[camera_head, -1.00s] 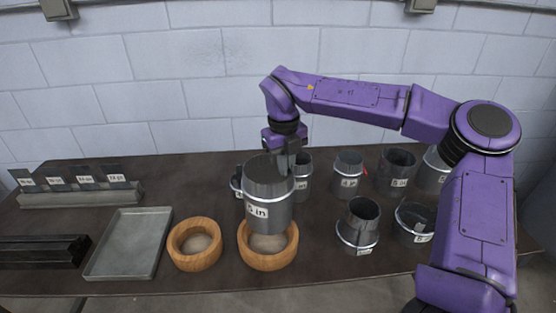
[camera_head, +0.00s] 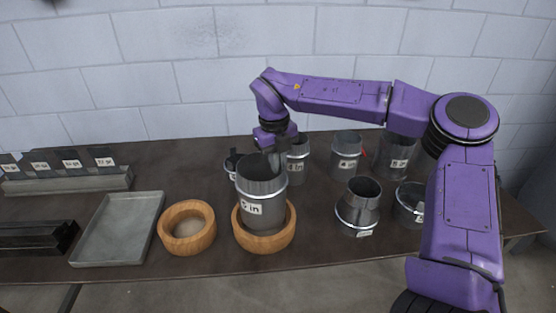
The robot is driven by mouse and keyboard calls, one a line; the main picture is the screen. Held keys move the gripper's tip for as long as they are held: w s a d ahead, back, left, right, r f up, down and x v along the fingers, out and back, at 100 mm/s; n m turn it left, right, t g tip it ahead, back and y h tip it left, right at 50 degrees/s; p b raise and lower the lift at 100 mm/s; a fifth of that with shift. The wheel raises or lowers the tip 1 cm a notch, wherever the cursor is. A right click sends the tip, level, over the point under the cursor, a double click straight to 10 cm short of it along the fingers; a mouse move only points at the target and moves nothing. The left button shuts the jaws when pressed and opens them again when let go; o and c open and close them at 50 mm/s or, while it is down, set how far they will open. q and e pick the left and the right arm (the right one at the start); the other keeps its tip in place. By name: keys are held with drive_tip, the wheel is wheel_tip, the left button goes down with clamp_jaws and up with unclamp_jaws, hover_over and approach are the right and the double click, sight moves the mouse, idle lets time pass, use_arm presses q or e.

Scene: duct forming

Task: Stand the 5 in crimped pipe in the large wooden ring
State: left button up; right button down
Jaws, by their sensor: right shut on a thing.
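The 5 in crimped pipe (camera_head: 262,190) is a grey metal cylinder with a white label, upright. Its lower end is inside the large wooden ring (camera_head: 262,242), at the front middle of the table; the ring's front wall hides the pipe's bottom, so I cannot tell whether it rests on the table. My right gripper (camera_head: 274,155) comes from above and is shut on the pipe's far upper rim. My left gripper is not in view.
A second wooden ring (camera_head: 187,228) stands empty to the left, beside a grey metal tray (camera_head: 118,230). Several pipes stand behind and to the right, including a 4 in pipe (camera_head: 346,155) and a tapered fitting (camera_head: 358,207). A rack of labelled plates (camera_head: 68,180) is at the far left.

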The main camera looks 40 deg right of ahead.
drive_tip(key=shift+s+f+b, duration=0.25)
drive_tip(key=shift+f+b, duration=0.35)
drive_tip(key=shift+f, duration=0.35)
wheel_tip(320, 180, down, 3)
drive_tip(key=shift+w+r+b, duration=0.1)
drive_tip(key=shift+r+b, duration=0.05)
drive_tip(key=shift+b, duration=0.7)
drive_tip(key=shift+f+b, duration=0.35)
drive_tip(key=shift+f, duration=0.25)
drive_tip(key=c, duration=1.2)
unclamp_jaws()
drive_tip(key=r, duration=1)
drive_tip(key=shift+a+r+b, duration=0.3)
drive_tip(key=shift+a+b, duration=0.1)
